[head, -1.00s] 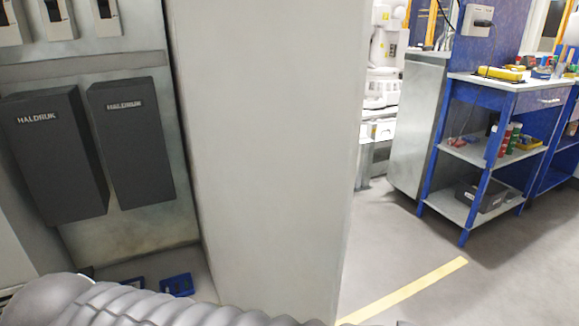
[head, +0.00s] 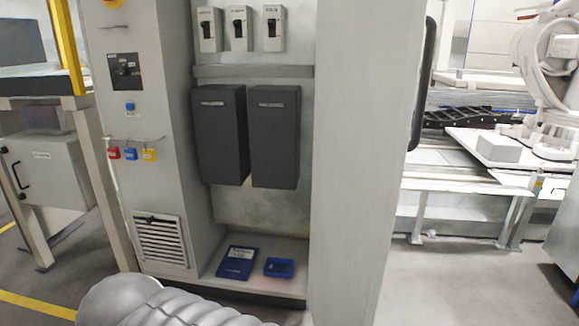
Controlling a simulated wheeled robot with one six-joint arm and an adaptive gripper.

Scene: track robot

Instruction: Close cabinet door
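The cabinet (head: 157,85) stands open in the middle of the head view. Its inside shows two dark boxes and a row of switches. The cabinet door (head: 362,160) is a tall pale grey panel right of the opening, swung outward and seen at a steep angle. A black handle (head: 422,85) shows at the door's right edge. A ribbed grey part of my arm shows along the bottom edge, in front of the cabinet's base. My gripper is not in view.
Inside the cabinet's bottom lie a blue book (head: 237,262) and a small blue device (head: 279,267). Colored padlocks (head: 131,154) hang on the cabinet's left side. A white robot arm (head: 550,60) stands behind at right. Some floor right of the door is clear.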

